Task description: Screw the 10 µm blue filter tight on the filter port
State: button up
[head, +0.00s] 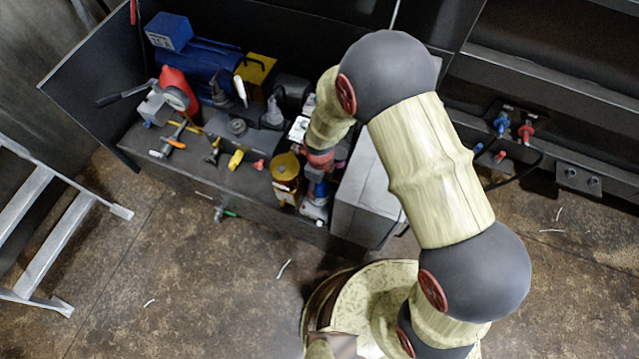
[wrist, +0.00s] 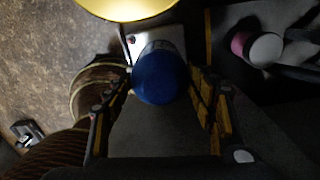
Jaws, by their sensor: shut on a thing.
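The blue filter (wrist: 160,80) is seen end-on in the wrist view, a round dark blue body between the two fingers. My gripper (wrist: 163,84) is shut on it. A pale part with a small red spot (wrist: 133,41) shows just beyond the filter; I cannot tell how the filter sits on the port or how tight it is. In the head view the blue filter (head: 320,189) is a small patch below my wrist, above a pale metal fitting (head: 315,208). My arm hides much of the area, and the filter's lettering cannot be read.
A yellow-topped canister (head: 285,167) stands close left of the filter; its yellow edge (wrist: 125,8) also shows in the wrist view. A grey box (head: 365,195) is close on the right. Tools and a red can (head: 178,88) crowd the bench to the left.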

jog(key=shift+m, duration=1)
jog(key=o, duration=1.4)
jog(key=shift+c, duration=0.2)
jog(key=shift+c, duration=0.4)
jog(key=n+p, duration=0.1)
jog(key=n, duration=0.3)
jog(key=shift+n, duration=0.4)
jog(key=n, duration=0.5)
jog(key=shift+p, duration=0.3)
jog(key=n, duration=0.5)
jog(key=shift+n, duration=0.4)
jog(key=n+p, duration=0.1)
jog(key=n, duration=0.4)
